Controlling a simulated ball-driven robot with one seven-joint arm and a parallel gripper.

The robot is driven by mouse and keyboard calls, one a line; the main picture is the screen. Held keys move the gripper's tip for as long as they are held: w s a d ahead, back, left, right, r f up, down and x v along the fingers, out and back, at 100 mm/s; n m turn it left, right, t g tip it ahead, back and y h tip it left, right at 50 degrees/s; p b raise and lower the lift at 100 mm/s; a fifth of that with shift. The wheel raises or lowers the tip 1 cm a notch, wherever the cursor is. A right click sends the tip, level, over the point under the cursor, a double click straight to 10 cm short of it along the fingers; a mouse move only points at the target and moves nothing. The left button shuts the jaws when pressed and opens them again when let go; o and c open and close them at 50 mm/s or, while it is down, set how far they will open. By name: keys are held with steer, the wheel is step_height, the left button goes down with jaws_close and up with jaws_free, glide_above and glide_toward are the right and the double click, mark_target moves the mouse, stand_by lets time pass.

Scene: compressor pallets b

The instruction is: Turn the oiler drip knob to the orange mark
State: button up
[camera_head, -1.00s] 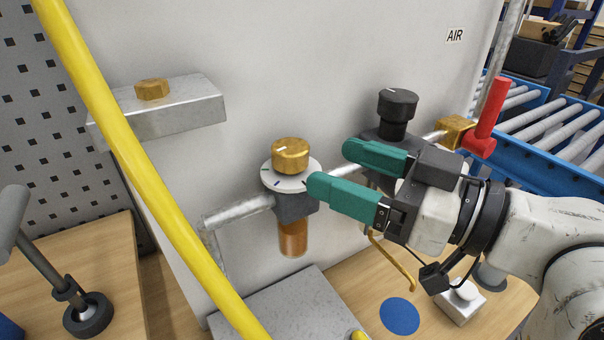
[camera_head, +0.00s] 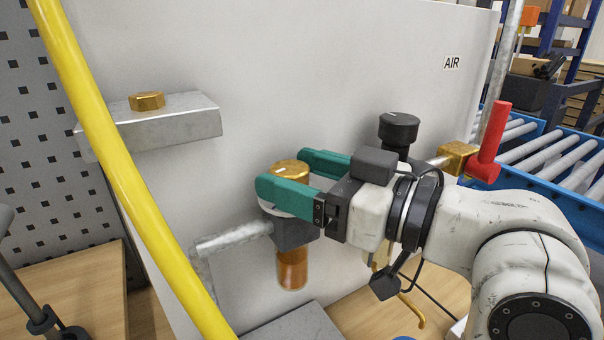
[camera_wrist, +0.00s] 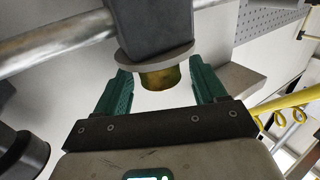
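The brass drip knob (camera_head: 289,169) tops the oiler, above a pale dial plate and a grey body (camera_head: 291,236) with an amber bowl (camera_head: 292,268). My gripper (camera_head: 292,175) is open, its two green fingers reaching in from the right, one on the near side and one on the far side of the knob. In the wrist view the knob (camera_wrist: 161,78) lies between the fingers, with a visible gap on each side. The near finger hides most of the dial plate in the head view; its edge shows in the wrist view (camera_wrist: 155,56). I cannot see the orange mark.
A yellow rail (camera_head: 125,170) runs diagonally left of the oiler. A metal block with a brass hex fitting (camera_head: 147,101) juts from the panel. A black regulator knob (camera_head: 398,128) and a red-handled valve (camera_head: 490,143) stand to the right, behind my arm.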

steer(key=c, duration=1)
steer(key=shift+o, duration=0.2)
